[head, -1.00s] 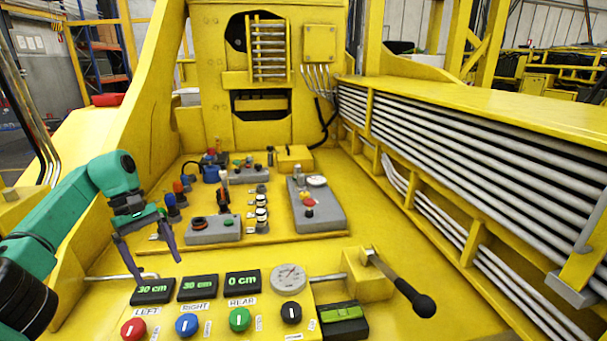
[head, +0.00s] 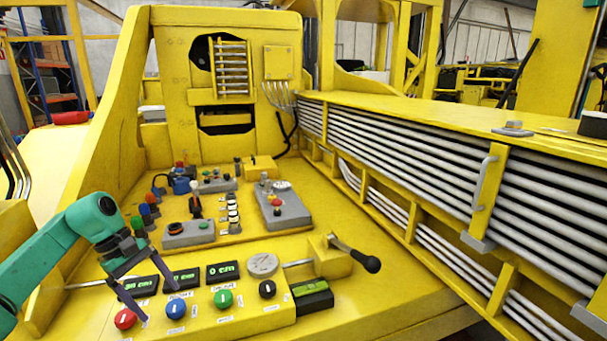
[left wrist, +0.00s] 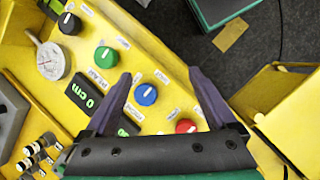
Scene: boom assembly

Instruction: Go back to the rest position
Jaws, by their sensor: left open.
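My left gripper (head: 160,303) is open, its purple fingers over the front panel beside the red knob (head: 125,319) and the blue knob (head: 175,309). The left wrist view shows the same open gripper (left wrist: 160,73), with the blue knob (left wrist: 146,94) between its fingers and the red knob (left wrist: 186,127) near the right finger. It holds nothing; I cannot tell whether it touches a knob. The green knob (head: 223,298) and black knob (head: 267,289) stand to the right. My right gripper is not in view.
Displays, including one reading 0 cm (head: 222,272), and a round gauge (head: 263,264) sit behind the knobs. A lever with a black handle (head: 366,262) sticks out to the right. Grey control boxes (head: 284,208) stand farther back. A long yellow boom with pipes (head: 420,150) borders the right.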

